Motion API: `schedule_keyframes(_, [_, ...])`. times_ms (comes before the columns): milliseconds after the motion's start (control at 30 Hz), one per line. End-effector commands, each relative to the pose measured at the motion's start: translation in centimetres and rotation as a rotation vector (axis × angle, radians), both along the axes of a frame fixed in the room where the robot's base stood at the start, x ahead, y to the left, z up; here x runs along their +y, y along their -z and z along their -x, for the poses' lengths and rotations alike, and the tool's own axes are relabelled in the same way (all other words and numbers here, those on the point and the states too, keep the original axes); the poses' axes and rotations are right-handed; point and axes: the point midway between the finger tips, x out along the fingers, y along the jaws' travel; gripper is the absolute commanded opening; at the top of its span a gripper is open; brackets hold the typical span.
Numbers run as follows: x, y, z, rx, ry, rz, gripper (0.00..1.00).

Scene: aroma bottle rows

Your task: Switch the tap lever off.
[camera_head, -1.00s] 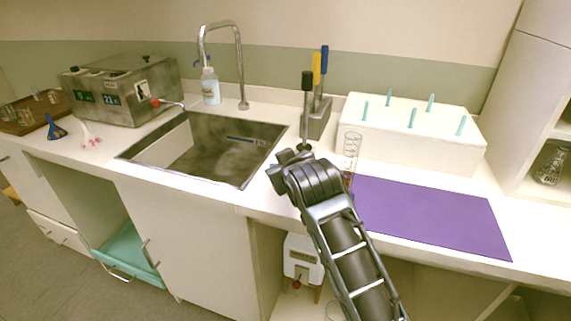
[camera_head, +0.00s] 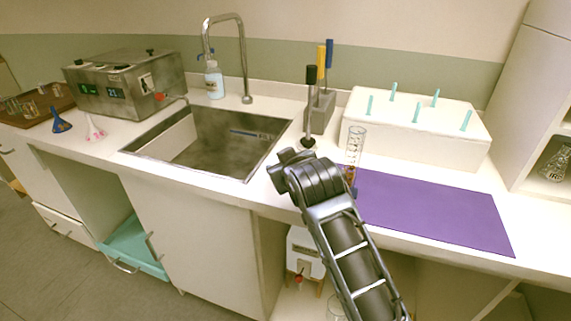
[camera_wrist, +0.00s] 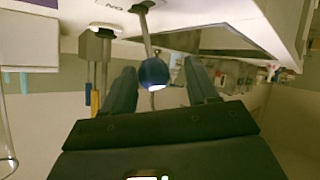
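My gripper (camera_wrist: 160,66) is open, with one dark finger on each side of the knob. I see gaps between the knob and both fingers; how deep the knob sits between them is hard to judge. The gooseneck tap (camera_head: 242,55) stands behind the sink (camera_head: 215,145).
A black-handled rod (camera_head: 309,105) and a grey holder (camera_head: 321,112) with yellow and blue handles stand just behind my wrist. A glass cylinder (camera_head: 355,148) is close on the right, beside a purple mat (camera_head: 430,212). A white pegged block (camera_head: 410,140) lies behind.

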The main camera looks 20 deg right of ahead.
Motion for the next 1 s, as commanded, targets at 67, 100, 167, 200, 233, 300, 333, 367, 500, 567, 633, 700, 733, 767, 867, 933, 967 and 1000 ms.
schedule_keyframes(67, [-0.1, -0.1, 0.0, -0.002, 0.001, 0.001, 0.58])
schedule_keyframes(100, [-0.1, -0.1, 0.0, -0.003, 0.002, 0.001, 0.58])
schedule_keyframes(167, [-0.1, -0.2, 0.0, -0.004, 0.002, 0.001, 0.58])
schedule_keyframes(200, [-0.1, -0.3, 0.1, -0.004, 0.002, 0.001, 0.58])
schedule_keyframes(233, [-0.1, -0.3, 0.3, -0.004, 0.002, 0.001, 0.58])
schedule_keyframes(300, [-0.1, -0.7, 0.9, -0.006, 0.002, 0.001, 0.58])
schedule_keyframes(333, [-0.1, -0.8, 1.2, -0.006, 0.001, 0.001, 0.58])
schedule_keyframes(367, [0.0, -1.0, 1.6, -0.006, 0.001, 0.001, 0.58])
schedule_keyframes(500, [0.1, -2.0, 3.8, -0.004, 0.000, 0.001, 0.58])
schedule_keyframes(567, [0.2, -2.4, 4.6, -0.003, 0.000, 0.001, 0.58])
schedule_keyframes(633, [0.2, -2.9, 5.5, -0.003, 0.000, 0.001, 0.58])
schedule_keyframes(700, [0.3, -3.2, 6.1, -0.002, 0.000, 0.001, 0.58])
schedule_keyframes(733, [0.3, -3.3, 6.4, -0.002, 0.000, 0.001, 0.58])
schedule_keyframes(767, [0.3, -3.4, 6.5, -0.002, 0.000, 0.001, 0.58])
schedule_keyframes(867, [0.3, -3.6, 6.9, -0.001, 0.000, 0.001, 0.58])
schedule_keyframes(933, [0.3, -3.6, 6.9, -0.001, 0.000, 0.001, 0.58])
schedule_keyframes(967, [0.3, -3.7, 6.9, -0.001, 0.000, 0.001, 0.58])
schedule_keyframes(1000, [0.3, -3.7, 6.9, -0.001, 0.000, 0.001, 0.58])
